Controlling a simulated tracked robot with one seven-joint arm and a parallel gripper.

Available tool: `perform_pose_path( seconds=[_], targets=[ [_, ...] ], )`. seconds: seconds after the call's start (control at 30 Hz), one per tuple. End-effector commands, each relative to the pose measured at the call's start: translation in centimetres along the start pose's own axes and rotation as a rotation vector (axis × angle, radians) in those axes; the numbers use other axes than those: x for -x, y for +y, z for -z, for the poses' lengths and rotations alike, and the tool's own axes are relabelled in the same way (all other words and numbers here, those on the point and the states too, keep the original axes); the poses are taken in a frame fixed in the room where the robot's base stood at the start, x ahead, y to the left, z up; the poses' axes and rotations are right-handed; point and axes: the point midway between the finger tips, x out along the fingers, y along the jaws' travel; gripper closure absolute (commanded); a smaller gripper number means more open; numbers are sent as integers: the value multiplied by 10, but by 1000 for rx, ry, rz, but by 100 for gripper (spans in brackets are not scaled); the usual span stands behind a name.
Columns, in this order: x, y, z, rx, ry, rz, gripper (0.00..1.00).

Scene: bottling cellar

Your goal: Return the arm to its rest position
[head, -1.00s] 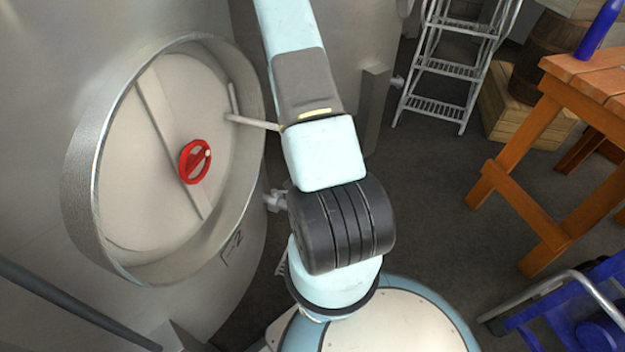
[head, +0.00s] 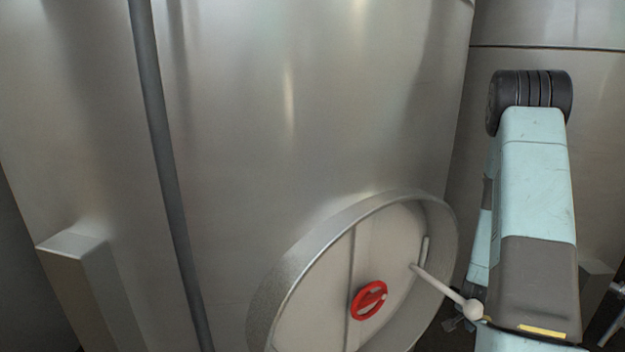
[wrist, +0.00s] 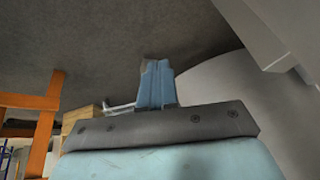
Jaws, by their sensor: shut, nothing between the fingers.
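My arm (head: 535,200) rises at the right of the head view, with its dark ribbed joint at the top. My gripper shows in the wrist view (wrist: 157,84) as two blue fingers pressed together, beyond the dark grey bar at the bottom. Nothing is held between them. The fingers point out over a dark grey floor (wrist: 90,40). In the head view I cannot clearly make out the gripper; the arm's lower part is cut off or hidden.
A steel tank (head: 290,100) fills most of the head view. Its round hatch (head: 320,325) has a red handwheel (head: 369,300) and a pale ball-ended lever (head: 447,291) reaching towards my arm. The wrist view shows an orange wooden table (wrist: 40,102) and a wooden crate (wrist: 78,115) at left.

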Motion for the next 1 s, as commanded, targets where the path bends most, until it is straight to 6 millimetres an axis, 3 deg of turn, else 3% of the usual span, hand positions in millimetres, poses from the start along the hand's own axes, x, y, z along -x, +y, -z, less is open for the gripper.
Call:
perform_pose_path(
  seconds=[0.03, 0.3, 0.57, 0.8, 1.0],
  targets=[
    [12, -13, 15, 11, 17, 30, 100],
    [78, -68, 80, 90, 93, 154, 100],
    [162, -106, 139, 182, 191, 245, 100],
    [256, -130, 184, 277, 304, 301, 100],
    [343, -139, 214, 354, 413, 323, 100]
  ],
)
